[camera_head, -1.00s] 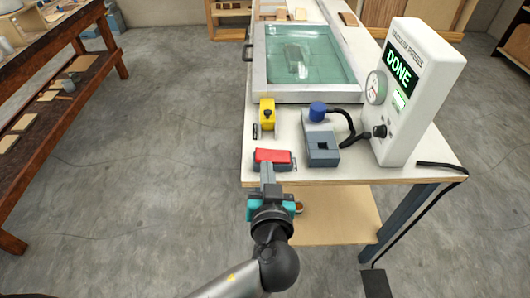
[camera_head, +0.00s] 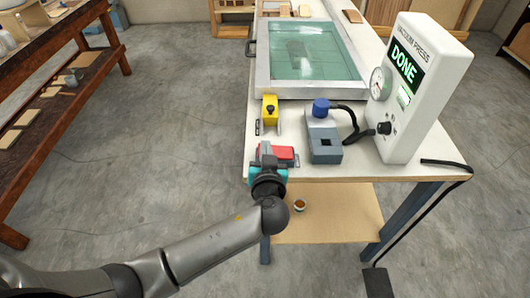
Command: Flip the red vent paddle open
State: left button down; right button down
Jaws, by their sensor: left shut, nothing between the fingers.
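The red vent paddle (camera_head: 281,153) sits on a dark base near the front left corner of the white bench top. My left gripper (camera_head: 267,153), grey with teal sides, is shut and empty at the paddle's near left end. It hides the left part of the paddle, and I cannot tell whether it touches it. The visible part of the paddle looks low and roughly flat. My right gripper is not in view.
A yellow toggle block (camera_head: 270,109) stands behind the paddle. A grey block with a blue cap (camera_head: 321,107) and black hose is right of it. The white vacuum press box (camera_head: 430,75) reads DONE. A glass-topped frame (camera_head: 262,78) lies behind.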

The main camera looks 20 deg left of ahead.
pick_arm(q)
jog(key=shift+a+f, duration=0.1)
jog(key=shift+f, duration=0.5)
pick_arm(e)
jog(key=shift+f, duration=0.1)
